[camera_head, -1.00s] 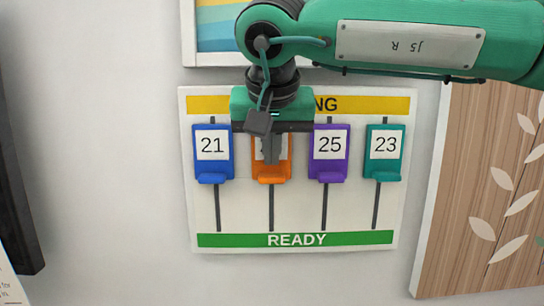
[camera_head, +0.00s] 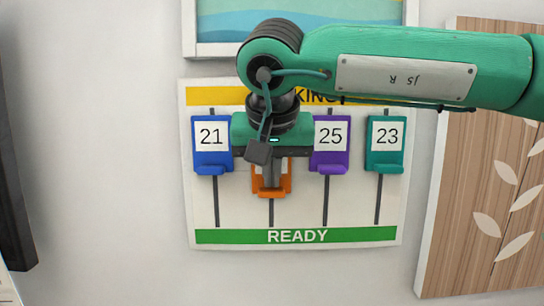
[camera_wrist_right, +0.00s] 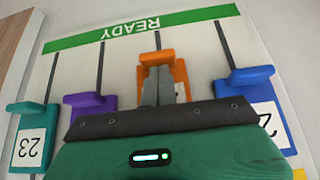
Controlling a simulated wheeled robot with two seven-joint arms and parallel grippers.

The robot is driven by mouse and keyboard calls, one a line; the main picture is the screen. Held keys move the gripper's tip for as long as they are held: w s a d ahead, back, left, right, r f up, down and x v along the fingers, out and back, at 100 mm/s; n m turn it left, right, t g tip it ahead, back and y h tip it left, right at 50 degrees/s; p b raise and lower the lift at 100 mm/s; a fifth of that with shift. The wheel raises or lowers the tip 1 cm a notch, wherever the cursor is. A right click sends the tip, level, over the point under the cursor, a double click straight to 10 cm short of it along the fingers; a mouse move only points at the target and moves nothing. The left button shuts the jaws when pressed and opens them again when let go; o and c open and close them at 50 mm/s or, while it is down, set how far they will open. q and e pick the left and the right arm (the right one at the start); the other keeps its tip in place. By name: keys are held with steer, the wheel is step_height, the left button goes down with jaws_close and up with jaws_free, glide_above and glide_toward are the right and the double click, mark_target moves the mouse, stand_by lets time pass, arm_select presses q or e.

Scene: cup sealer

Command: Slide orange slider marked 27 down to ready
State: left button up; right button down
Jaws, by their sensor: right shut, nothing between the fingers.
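The orange slider (camera_head: 272,192) sits lower on its track than the other sliders, between the top band and the green READY band (camera_head: 297,236). Its number is hidden behind my right gripper (camera_head: 270,184). The right gripper is shut, with its fingertips over the orange slider just above its bottom ledge. In the right wrist view the shut fingers (camera_wrist_right: 157,92) lie against or very close to the orange slider (camera_wrist_right: 163,68); I cannot tell if they touch. My left gripper is not in view.
The blue slider 21 (camera_head: 212,145), purple slider 25 (camera_head: 330,145) and teal slider 23 (camera_head: 385,145) stand high on their tracks on the white board (camera_head: 297,210). A wooden panel (camera_head: 470,180) hangs at the right, a picture (camera_head: 215,30) above.

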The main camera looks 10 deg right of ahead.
mark_target(272, 196)
steer(key=shift+f+b, duration=1.4)
steer(key=shift+f, duration=0.85)
steer(key=shift+r, duration=0.15)
steer(key=shift+s+r, duration=0.2)
steer(key=shift+s, duration=0.05)
steer(key=s+r, duration=0.1)
steer(key=s+p, duration=0.1)
steer(key=s, duration=0.1)
steer(key=s+a+r, duration=0.1)
steer(key=shift+s+r, duration=0.2)
steer(key=shift+r, duration=0.1)
